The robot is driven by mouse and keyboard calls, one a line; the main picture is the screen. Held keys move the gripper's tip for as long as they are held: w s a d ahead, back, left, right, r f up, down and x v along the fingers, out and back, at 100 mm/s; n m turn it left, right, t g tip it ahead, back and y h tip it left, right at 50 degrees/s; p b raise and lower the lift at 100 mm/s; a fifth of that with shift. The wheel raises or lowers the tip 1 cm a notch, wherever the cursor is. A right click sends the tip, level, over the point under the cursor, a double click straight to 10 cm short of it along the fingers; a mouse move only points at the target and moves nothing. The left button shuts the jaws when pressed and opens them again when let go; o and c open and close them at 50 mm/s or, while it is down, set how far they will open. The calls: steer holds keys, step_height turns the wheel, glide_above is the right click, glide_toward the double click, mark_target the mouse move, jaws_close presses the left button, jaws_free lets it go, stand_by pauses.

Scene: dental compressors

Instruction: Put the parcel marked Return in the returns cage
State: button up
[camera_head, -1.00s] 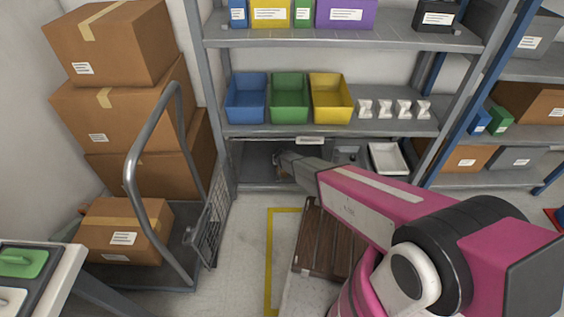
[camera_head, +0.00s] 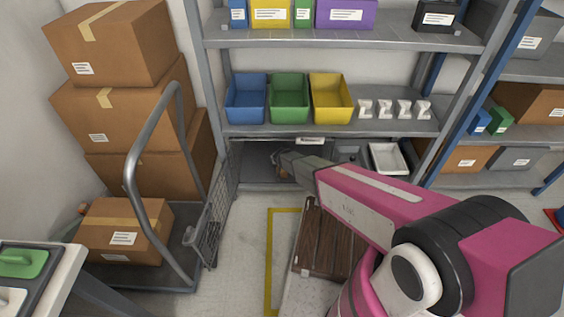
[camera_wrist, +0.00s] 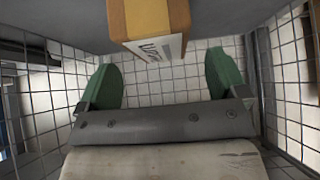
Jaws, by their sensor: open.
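In the wrist view, my gripper (camera_wrist: 163,70) has its two green fingers spread wide with nothing between them. A small brown parcel (camera_wrist: 148,22) with a yellowish band and a white label sits ahead of the fingers at the top edge, apart from them. The label has dark print that I cannot read clearly. Wire mesh of a cage (camera_wrist: 290,85) stands on both sides and behind. In the head view, my arm reaches to the low dark bay under the shelves, and the fingers are hard to make out. A grey mesh panel (camera_head: 212,222) stands left of it.
A cart (camera_head: 131,175) with a tubular handle holds a taped box (camera_head: 110,215) at the left, beside stacked cartons (camera_head: 115,45). Coloured bins (camera_head: 290,100) stand on the shelf above my arm. A white tray (camera_head: 388,160) and a wooden pallet (camera_head: 325,240) are near my arm.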

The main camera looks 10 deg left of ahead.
steer(key=v, duration=0.6)
steer(key=shift+s+r, duration=0.2)
steer(key=shift+r, duration=0.05)
stand_by(0.6)
